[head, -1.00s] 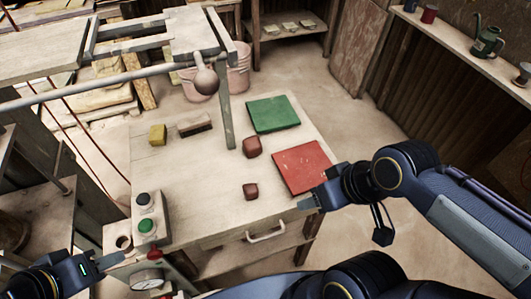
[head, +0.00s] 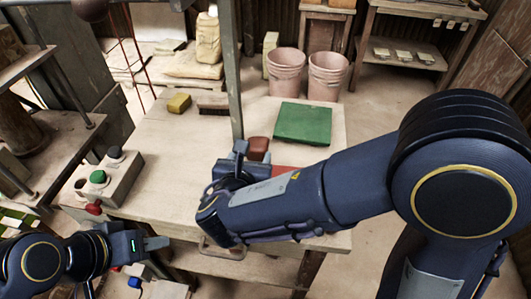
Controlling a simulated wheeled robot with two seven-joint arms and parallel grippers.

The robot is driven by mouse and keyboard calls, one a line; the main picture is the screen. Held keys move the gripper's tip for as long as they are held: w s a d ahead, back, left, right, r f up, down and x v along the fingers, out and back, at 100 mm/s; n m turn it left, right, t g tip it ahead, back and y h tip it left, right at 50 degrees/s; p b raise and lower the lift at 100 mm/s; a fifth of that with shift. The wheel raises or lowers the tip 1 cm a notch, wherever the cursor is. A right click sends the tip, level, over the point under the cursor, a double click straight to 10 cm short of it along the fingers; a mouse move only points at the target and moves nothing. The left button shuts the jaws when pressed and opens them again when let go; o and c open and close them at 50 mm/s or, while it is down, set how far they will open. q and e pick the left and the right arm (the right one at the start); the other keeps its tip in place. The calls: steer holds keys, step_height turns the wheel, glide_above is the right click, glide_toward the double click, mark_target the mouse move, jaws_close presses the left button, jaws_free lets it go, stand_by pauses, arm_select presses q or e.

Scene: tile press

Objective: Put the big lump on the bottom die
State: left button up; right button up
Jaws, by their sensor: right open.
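The big lump (head: 258,148) is a reddish-brown block on the table, just behind my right gripper. My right gripper (head: 243,153) is open. One finger stands at the lump's left side; the other finger is hidden, and I cannot tell whether it touches the lump. My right forearm covers the smaller lump's place and most of the red mat (head: 284,178). My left gripper (head: 152,243) is low at the left, off the table's front edge, away from the lumps; its opening does not show clearly. I cannot make out the bottom die.
A green mat (head: 303,124) lies at the table's (head: 160,150) back right. A yellow sponge (head: 179,103) and a brush (head: 212,102) lie at the back. A control box (head: 103,178) with a green button stands front left. A grey post (head: 231,70) rises behind the lump.

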mark_target(258, 151)
steer(key=x, duration=0.7)
steer(key=shift+w+d+r, duration=0.15)
steer(key=shift+w+d, duration=0.05)
steer(key=c, duration=0.9)
steer(key=shift+r, duration=0.15)
